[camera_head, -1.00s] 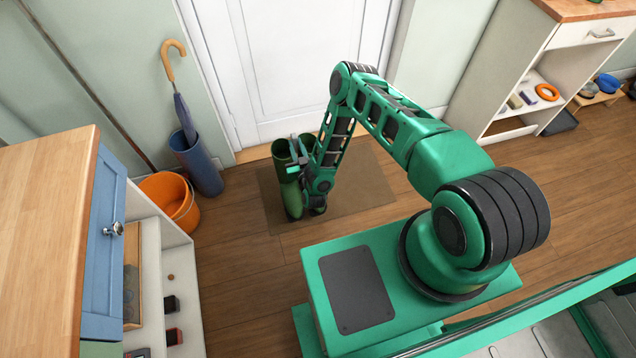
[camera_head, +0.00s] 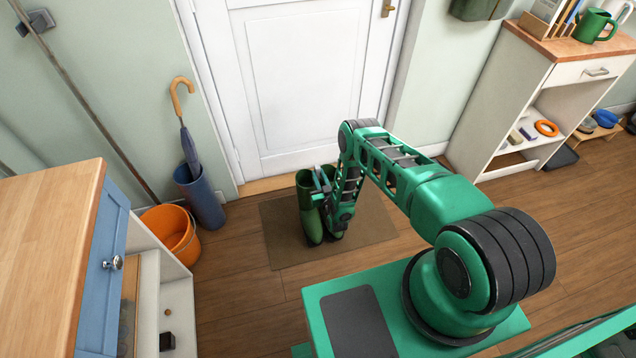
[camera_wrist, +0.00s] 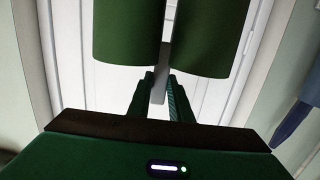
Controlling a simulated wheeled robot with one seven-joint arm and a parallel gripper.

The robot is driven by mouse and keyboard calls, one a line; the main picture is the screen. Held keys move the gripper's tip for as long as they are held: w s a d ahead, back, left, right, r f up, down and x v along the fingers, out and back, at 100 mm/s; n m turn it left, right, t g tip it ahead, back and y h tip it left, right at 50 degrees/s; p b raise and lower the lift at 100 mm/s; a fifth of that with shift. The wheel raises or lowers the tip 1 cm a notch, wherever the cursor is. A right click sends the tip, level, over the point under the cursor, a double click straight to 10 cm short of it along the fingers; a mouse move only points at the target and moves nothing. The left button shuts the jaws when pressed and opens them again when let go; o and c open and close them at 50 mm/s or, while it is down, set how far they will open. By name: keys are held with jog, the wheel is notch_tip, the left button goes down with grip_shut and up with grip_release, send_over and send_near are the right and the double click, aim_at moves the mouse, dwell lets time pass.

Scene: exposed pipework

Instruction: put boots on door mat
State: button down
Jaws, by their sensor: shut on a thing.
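The pair of dark green boots (camera_head: 311,212) stands upright within the outline of the brown door mat (camera_head: 372,222), in front of the white door. I cannot tell whether the soles touch the mat. My gripper (camera_head: 322,182) is at the top of the boots and shut on them; my arm hides part of the right boot. In the wrist view, the two boot shafts (camera_wrist: 127,32) hang into the top of the picture, with my fingers (camera_wrist: 160,88) at the gap between them. A narrow grey piece shows in that gap.
A blue umbrella stand (camera_head: 200,195) with an umbrella (camera_head: 188,150) and an orange bucket (camera_head: 172,232) stand left of the mat. A blue-fronted cabinet (camera_head: 103,260) is at the left, a white shelf unit (camera_head: 530,105) at the right. The mat's right part is bare.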

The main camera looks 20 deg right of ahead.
jog(key=shift+f, duration=1.6)
jog(key=c, duration=1.6)
grip_release()
jog(key=shift+f, duration=0.15)
jog(key=shift+s, duration=0.1)
